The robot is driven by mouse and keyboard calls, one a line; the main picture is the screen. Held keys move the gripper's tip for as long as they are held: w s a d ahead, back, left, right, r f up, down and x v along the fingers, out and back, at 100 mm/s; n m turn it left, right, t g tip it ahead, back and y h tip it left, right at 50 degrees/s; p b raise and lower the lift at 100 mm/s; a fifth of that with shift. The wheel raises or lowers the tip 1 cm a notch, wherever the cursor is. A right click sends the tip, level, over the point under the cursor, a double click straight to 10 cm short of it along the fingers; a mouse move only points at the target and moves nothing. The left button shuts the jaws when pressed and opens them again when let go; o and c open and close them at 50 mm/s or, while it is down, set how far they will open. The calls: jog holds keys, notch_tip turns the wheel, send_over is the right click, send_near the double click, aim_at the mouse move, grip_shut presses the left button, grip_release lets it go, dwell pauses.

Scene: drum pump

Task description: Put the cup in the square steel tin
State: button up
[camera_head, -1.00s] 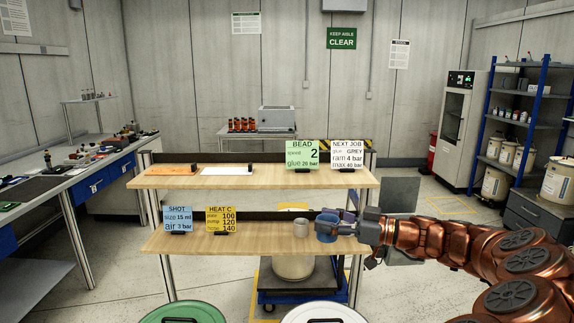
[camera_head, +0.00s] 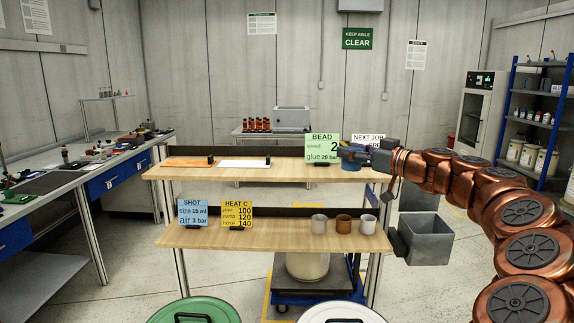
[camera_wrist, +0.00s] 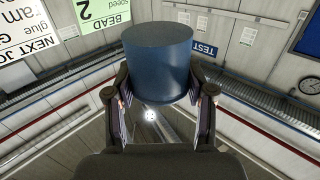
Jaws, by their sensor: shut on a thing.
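My gripper (camera_head: 346,160) is shut on a blue cup (camera_wrist: 158,60), with a finger on each side of it in the wrist view. In the head view the cup is small and partly hidden beside the gripper, in front of the right part of the upper shelf. An open-topped square grey steel tin (camera_head: 428,251) is at the right end of the lower shelf, below and to the right of my gripper. The gripper and cup are well apart from it. The tin's inner floor is hidden.
On the lower shelf (camera_head: 275,240) stand a grey cup (camera_head: 319,224), a brown cup (camera_head: 343,225) and a pale cup (camera_head: 368,225). A green BEAD sign (camera_head: 321,148) stands just left of my gripper. The NEXT JOB sign (camera_head: 368,139) is partly hidden behind it.

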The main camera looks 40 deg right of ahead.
aim_at(344, 166)
jog(key=w+p, duration=0.1)
jog(key=w, duration=0.4)
jog(key=w+f+p, duration=0.1)
jog(key=w+p, duration=0.1)
jog(key=w, duration=0.3)
jog(key=w+a+p, duration=0.1)
jog(key=w, duration=0.4)
jog(key=shift+w+a+f+p, duration=0.1)
jog(key=shift+w+f+p, duration=0.1)
jog(key=shift+p, duration=0.15)
notch_tip(344, 166, down, 3)
jog(key=shift+s+f+p, duration=0.1)
jog(key=shift+s+p, duration=0.05)
jog(key=shift+p, duration=0.5)
jog(key=shift+f, duration=0.15)
jog(key=shift+f+b, duration=0.2)
jog(key=shift+b, duration=0.1)
jog(key=o, duration=1.1)
jog(key=shift+o, duration=0.2)
jog(key=shift+r, duration=0.15)
jog(key=shift+r+p, duration=0.15)
jog(key=shift+p, duration=0.25)
jog(key=s+b, duration=0.1)
jog(key=s, duration=0.3)
jog(key=s+d+b, duration=0.1)
jog(key=s, duration=0.3)
jog(key=s+d+b, duration=0.1)
jog(key=s+b, duration=0.1)
jog(key=s, duration=0.2)
